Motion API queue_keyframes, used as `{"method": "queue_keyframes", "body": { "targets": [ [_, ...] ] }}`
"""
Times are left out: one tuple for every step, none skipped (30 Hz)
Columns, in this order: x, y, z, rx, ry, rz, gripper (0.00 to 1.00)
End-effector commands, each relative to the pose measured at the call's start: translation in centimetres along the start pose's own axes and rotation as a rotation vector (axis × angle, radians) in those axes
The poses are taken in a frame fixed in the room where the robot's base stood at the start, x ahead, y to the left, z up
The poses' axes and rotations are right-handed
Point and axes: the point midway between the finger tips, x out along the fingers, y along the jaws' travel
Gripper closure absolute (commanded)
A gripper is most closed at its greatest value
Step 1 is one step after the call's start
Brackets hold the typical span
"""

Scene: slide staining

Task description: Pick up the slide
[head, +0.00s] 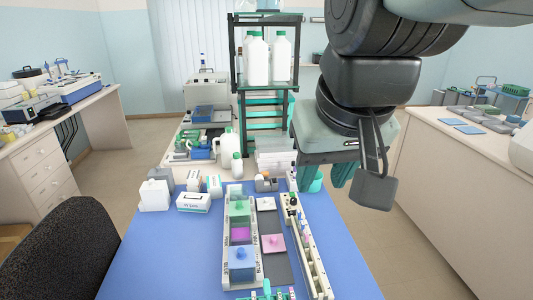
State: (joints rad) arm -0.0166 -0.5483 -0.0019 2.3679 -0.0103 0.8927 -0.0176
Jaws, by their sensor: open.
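My gripper (323,178) hangs above the right back part of the blue table, its teal fingers apart and nothing seen between them. A green rack (268,295) is cut off by the bottom edge of the head view, with small pale and pink pieces in it that may be slides. No single slide can be made out clearly. The rack is well in front of my gripper and apart from it. A white staining tray (227,282) holds a green, a magenta and a blue bath in a row.
Square lids, one white (266,204) and one pink (273,244), lie on a dark strip beside the tray. A long white rack (312,255) with small bottles stands to their right. White boxes (193,202) stand at the left back. The blue table (160,265) is clear at front left and right.

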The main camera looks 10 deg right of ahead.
Motion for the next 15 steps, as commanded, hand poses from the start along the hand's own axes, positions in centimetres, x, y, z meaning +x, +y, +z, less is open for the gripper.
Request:
{"method": "queue_keyframes", "body": {
  "targets": [
    [-0.6, -0.2, 1.5, -0.002, 0.024, -0.002, 0.6],
    [-0.8, -0.2, 2.2, -0.002, 0.032, -0.003, 0.6],
    [-1.0, -0.3, 3.0, -0.002, 0.042, -0.004, 0.6],
    [-1.1, -0.3, 3.5, -0.002, 0.049, -0.004, 0.6],
    [-1.1, -0.4, 3.9, -0.002, 0.053, -0.005, 0.6],
    [-1.2, -0.4, 4.3, -0.002, 0.058, -0.006, 0.6],
    [-1.2, -0.4, 4.5, -0.002, 0.061, -0.006, 0.6],
    [-1.2, -0.4, 4.7, -0.001, 0.063, -0.006, 0.6],
    [-1.2, -0.4, 4.8, -0.001, 0.064, -0.006, 0.6],
    [-1.2, -0.4, 4.8, -0.001, 0.064, -0.006, 0.6],
    [-1.2, -0.4, 4.9, -0.001, 0.064, -0.006, 0.6],
    [-1.2, -0.4, 4.8, -0.001, 0.063, -0.006, 0.6],
    [-1.2, -0.4, 4.8, -0.001, 0.063, -0.006, 0.6],
    [-1.2, -0.4, 4.8, -0.001, 0.063, -0.006, 0.6],
    [-1.2, -0.4, 4.8, -0.001, 0.063, -0.006, 0.6]
  ]
}}
